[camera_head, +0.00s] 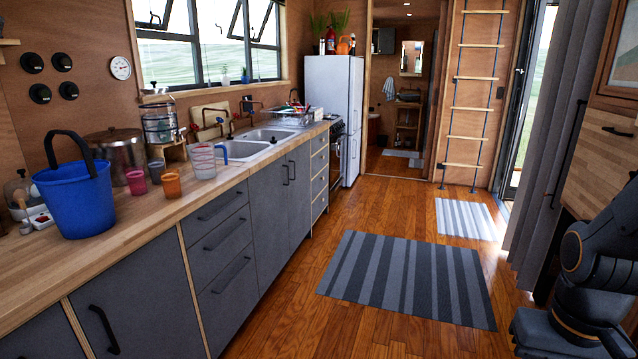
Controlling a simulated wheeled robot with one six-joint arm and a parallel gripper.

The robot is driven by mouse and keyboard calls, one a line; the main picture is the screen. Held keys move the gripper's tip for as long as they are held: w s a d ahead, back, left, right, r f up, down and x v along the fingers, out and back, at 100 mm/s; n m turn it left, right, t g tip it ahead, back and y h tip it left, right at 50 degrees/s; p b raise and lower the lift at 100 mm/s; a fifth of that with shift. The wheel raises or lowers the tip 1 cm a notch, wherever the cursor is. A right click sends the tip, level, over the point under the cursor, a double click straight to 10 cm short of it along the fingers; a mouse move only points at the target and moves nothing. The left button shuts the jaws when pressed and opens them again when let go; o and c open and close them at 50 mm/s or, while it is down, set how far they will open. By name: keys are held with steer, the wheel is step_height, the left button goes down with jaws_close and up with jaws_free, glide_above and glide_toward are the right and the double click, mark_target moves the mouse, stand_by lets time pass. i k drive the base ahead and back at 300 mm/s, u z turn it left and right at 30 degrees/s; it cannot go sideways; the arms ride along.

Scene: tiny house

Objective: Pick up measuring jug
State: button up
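The measuring jug (202,162) is clear with red markings and a blue handle on its right side. It stands upright on the wooden counter (150,215), left of the sink and near the counter's front edge. Part of my arm shows at the lower right, far from the jug. My gripper cannot be made out in this view.
Orange (172,185) and pink (137,182) cups stand left of the jug, with a blue bucket (80,200) farther left. A glass dispenser (160,122) and a steel pot (113,150) are behind. Wooden floor and a striped rug (405,275) lie clear before the cabinets.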

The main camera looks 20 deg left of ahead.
mark_target(202, 156)
steer(key=u, duration=0.75)
steer(key=i, duration=1.45)
steer(key=u, duration=1)
